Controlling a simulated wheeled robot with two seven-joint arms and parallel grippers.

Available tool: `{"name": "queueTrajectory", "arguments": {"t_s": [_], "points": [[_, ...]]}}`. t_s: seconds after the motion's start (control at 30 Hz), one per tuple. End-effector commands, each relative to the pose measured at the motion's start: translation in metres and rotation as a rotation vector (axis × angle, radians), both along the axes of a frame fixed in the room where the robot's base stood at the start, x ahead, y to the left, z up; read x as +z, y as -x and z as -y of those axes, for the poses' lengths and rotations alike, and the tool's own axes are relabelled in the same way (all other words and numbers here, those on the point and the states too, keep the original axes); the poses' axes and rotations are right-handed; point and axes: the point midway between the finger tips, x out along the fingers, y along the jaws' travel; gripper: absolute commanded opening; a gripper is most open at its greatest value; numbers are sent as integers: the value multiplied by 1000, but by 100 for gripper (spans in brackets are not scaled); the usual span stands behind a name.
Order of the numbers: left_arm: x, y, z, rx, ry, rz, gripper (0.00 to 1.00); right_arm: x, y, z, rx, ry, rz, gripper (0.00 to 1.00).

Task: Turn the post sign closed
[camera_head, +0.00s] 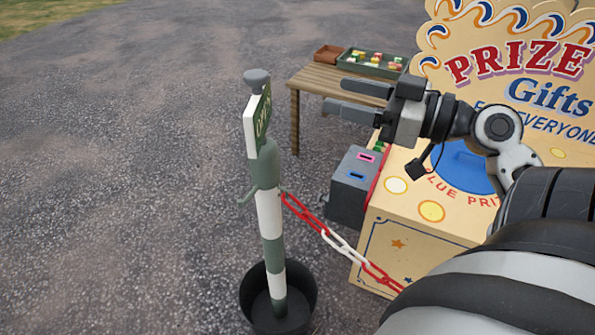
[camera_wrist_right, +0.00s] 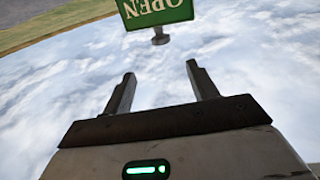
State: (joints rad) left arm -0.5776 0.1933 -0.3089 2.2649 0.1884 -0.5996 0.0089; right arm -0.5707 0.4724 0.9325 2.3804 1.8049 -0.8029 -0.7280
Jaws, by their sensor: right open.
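The post sign (camera_head: 262,118) is a green board with a white edge, set on top of a green and white striped post (camera_head: 270,215) with a grey knob above. Its lettered face is turned to the right in the head view. In the right wrist view the sign (camera_wrist_right: 155,10) appears upside down, reads OPEN, and is partly cut off by the top edge. My right gripper (camera_head: 358,100) is open and empty, to the right of the sign and apart from it, fingers pointing towards it. My left gripper is in neither view.
The post stands in a black tub (camera_head: 306,290). A red and white chain (camera_head: 340,243) runs from it towards the yellow prize stall (camera_head: 430,262). A grey box (camera_head: 352,188) and a wooden table (camera_head: 318,78) with a green tray (camera_head: 345,60) stand behind. Left of the post is open ground.

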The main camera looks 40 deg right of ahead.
Motion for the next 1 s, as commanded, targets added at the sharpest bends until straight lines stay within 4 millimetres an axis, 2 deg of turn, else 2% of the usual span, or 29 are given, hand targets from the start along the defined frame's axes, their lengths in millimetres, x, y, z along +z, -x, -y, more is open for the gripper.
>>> {"name": "queueTrajectory", "arguments": {"t_s": [0.47, 0.77, 1.0], "points": [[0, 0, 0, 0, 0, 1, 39, -88, -20, -7, -99, -42, -198, 59], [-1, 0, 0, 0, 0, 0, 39, -147, -23, -22, -152, -46, -318, 59], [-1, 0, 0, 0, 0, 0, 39, -191, -21, -41, -184, -37, -402, 59]]}}
